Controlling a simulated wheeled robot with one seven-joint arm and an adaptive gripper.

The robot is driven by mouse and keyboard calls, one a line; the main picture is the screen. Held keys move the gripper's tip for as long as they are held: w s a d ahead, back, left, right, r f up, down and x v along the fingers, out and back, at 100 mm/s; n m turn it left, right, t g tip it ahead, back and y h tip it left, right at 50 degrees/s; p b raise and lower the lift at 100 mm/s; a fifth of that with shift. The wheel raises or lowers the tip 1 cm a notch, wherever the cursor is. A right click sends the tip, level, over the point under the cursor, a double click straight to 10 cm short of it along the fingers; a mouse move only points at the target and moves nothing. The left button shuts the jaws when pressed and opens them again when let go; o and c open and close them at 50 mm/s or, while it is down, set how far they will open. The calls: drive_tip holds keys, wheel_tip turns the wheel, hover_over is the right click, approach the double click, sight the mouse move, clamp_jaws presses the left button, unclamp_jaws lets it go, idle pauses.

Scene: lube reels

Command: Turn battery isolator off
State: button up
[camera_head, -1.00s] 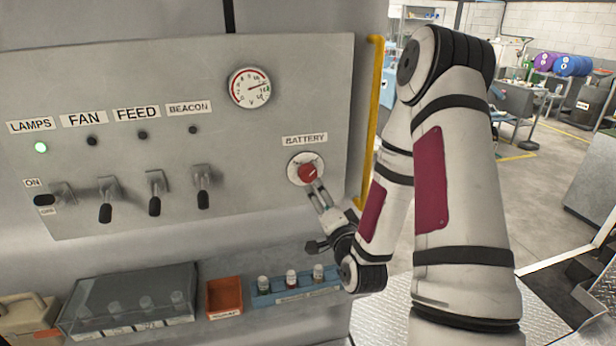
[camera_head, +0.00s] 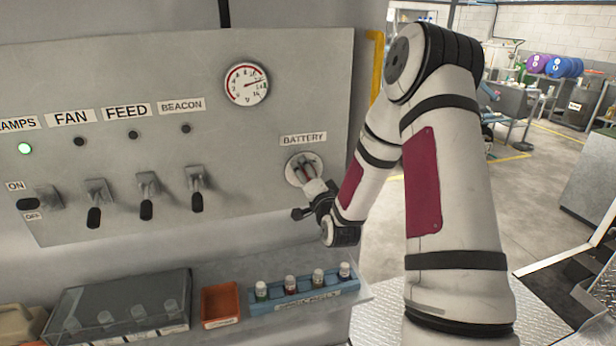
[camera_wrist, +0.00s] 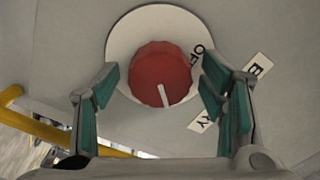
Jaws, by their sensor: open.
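The battery isolator is a red round knob (camera_wrist: 160,72) with a white pointer line, on a pale disc (camera_wrist: 125,35) with "OF" lettering visible beside it. In the head view the disc (camera_head: 291,170) sits under the BATTERY label (camera_head: 303,139), and my gripper mostly hides the knob. My gripper (camera_wrist: 160,98) is open in the wrist view, its green-padded fingers on either side of the knob's lower part. I cannot tell whether the pads touch it. In the head view my gripper (camera_head: 309,174) is right at the isolator.
A gauge (camera_head: 246,84) is above left of the isolator. Several switches line the panel's left, with the lamps light (camera_head: 25,149) lit green. A yellow rail (camera_head: 376,75) stands right of the panel. Below are an orange bin (camera_head: 220,304) and a blue vial rack (camera_head: 303,297).

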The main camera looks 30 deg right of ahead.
drive_tip(key=c, duration=1.2)
drive_tip(key=shift+o, duration=0.2)
drive_tip(key=n, duration=0.4)
drive_tip(key=shift+n, duration=0.4)
drive_tip(key=n, duration=0.4)
drive_tip(key=shift+n+p, duration=0.3)
drive_tip(key=shift+p, duration=0.05)
drive_tip(key=n, duration=0.4)
drive_tip(key=shift+n+p, duration=0.5)
drive_tip(key=shift+n, duration=1.7)
